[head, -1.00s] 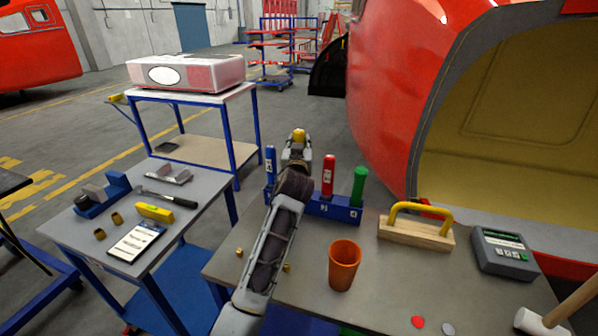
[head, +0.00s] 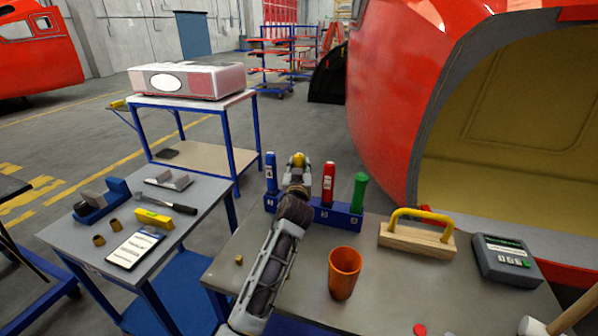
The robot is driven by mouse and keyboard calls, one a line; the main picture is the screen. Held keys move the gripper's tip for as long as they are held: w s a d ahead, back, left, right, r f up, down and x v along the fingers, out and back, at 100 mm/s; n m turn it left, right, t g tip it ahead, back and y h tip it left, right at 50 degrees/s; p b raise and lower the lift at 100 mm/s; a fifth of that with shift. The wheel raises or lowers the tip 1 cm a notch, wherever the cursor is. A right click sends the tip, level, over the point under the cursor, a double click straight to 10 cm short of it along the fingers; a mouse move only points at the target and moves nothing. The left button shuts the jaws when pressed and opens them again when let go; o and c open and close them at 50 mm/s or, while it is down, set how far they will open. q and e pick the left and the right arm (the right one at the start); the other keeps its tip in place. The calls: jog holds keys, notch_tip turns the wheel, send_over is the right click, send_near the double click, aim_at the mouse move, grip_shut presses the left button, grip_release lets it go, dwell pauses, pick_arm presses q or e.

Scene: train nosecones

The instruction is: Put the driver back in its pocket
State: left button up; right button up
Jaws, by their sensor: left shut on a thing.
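A blue rack (head: 342,216) with numbered pockets stands at the back edge of the grey workbench. A blue driver (head: 270,172), a red driver (head: 328,184) and a green driver (head: 359,193) stand upright in it. My left gripper (head: 297,170) is shut on the yellow driver (head: 298,158), at the rack between the blue and red drivers. Only the driver's yellow top shows above the fingers. The gripper and wrist hide its lower part and the pocket there, so I cannot tell how deep it sits. My right gripper is out of view.
The workbench (head: 300,300) also holds an orange cup (head: 344,272), a wooden block with a yellow handle (head: 417,234) and a grey device (head: 504,257). A side table (head: 188,222) at left carries a hammer, a tablet and small parts.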

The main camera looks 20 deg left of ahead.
pick_arm(q)
jog(key=shift+f, duration=0.6)
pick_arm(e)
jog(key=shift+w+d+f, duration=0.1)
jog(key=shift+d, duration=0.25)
pick_arm(q)
jog(key=o, duration=1.1)
jog(key=shift+c, duration=0.2)
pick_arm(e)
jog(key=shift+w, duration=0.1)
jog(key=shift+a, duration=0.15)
